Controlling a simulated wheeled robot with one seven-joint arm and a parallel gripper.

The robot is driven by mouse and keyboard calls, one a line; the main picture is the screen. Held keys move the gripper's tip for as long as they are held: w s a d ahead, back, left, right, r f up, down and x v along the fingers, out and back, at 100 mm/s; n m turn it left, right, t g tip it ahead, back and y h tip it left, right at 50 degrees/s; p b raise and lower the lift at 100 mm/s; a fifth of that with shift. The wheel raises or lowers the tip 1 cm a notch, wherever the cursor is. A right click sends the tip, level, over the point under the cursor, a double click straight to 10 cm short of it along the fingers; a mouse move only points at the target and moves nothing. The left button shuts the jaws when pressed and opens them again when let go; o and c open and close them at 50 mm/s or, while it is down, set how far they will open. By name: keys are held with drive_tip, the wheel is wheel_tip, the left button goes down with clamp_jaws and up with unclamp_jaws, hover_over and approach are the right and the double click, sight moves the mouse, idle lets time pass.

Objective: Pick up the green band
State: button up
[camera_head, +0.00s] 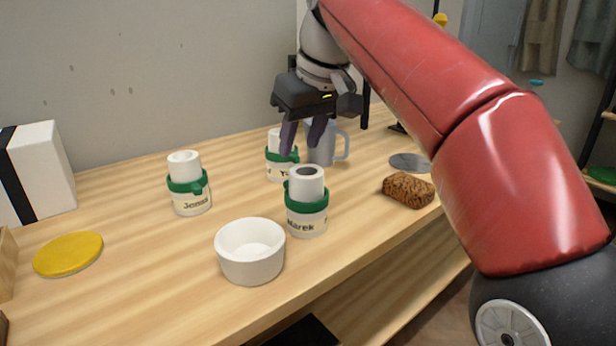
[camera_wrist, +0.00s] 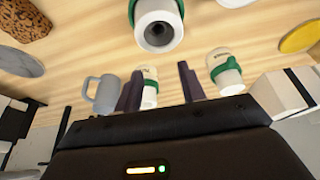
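Three white labelled pots each wear a green band. One band (camera_head: 306,204) is around the front pot (camera_head: 307,225), labelled "Marek". One band (camera_head: 187,186) is around the left pot (camera_head: 190,205), its label hard to read. One band (camera_head: 275,156) is around the back pot (camera_head: 277,172), its label partly hidden. My gripper (camera_head: 302,140) is open and empty, its dark fingers pointing down above the table near the back pot and partly in front of it. In the wrist view, the back pot (camera_wrist: 147,98) shows between my fingers (camera_wrist: 160,72), farther off.
A white bowl (camera_head: 250,264) stands in front. A grey mug (camera_head: 322,145) stands close beside the back pot. A brown sponge-like block (camera_head: 408,190) and grey disc (camera_head: 410,162) lie right. A yellow disc (camera_head: 68,253) and white box (camera_head: 38,172) are left. The table between left pot and bowl is clear.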

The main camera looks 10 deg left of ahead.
sight(288, 181)
drive_tip(key=b+x, duration=0.1)
drive_tip(key=x, duration=0.4)
drive_tip(key=b+x, duration=0.1)
drive_tip(key=x, duration=0.1)
drive_tip(key=shift+s+a+f+b, duration=0.25)
drive_tip(key=shift+s+f+b, duration=0.05)
drive_tip(key=shift+s+f, duration=0.1)
clamp_jaws()
